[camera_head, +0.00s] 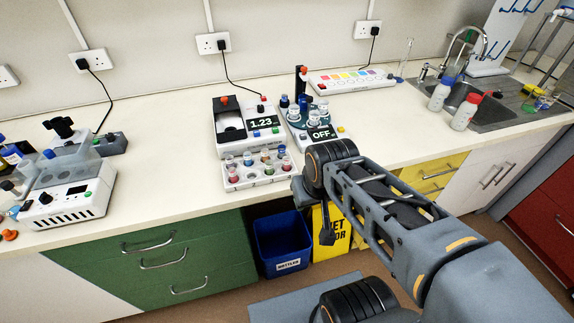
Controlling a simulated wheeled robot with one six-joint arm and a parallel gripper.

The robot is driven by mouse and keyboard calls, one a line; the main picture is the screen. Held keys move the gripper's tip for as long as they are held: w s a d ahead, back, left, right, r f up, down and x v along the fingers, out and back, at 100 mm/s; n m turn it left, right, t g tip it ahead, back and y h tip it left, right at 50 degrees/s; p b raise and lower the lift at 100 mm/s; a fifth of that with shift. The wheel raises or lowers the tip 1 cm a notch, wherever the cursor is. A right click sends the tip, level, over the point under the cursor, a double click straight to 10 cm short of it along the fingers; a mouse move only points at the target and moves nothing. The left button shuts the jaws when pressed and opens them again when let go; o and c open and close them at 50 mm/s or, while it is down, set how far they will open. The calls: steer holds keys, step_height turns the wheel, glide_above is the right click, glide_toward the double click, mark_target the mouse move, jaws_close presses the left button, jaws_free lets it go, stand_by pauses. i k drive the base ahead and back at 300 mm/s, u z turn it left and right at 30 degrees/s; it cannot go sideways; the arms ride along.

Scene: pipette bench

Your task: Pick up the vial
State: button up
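Several small vials with coloured contents stand in a white rack (235,186) near the bench's front edge; one with red contents (286,163) is at its right end. The frame does not show which vial is meant. More clear vials (322,107) sit on a round device behind and to the right. A dark part that looks like my gripper (327,236) hangs below my arm's bend, in front of the cabinets and below the bench top. It is apart from the rack, to its lower right. Its fingers are too small and dark to read.
A scale reading 1.23 (229,136) stands behind the rack, and the OFF device (321,134) is close on its right. A white machine (69,203) is at left. Bottles (465,110) stand by the sink (490,109). Bare bench (160,150) lies left of the rack.

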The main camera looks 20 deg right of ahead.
mark_target(286, 159)
steer(key=u, duration=3.7)
steer(key=k, duration=1)
steer(key=z, duration=0.7)
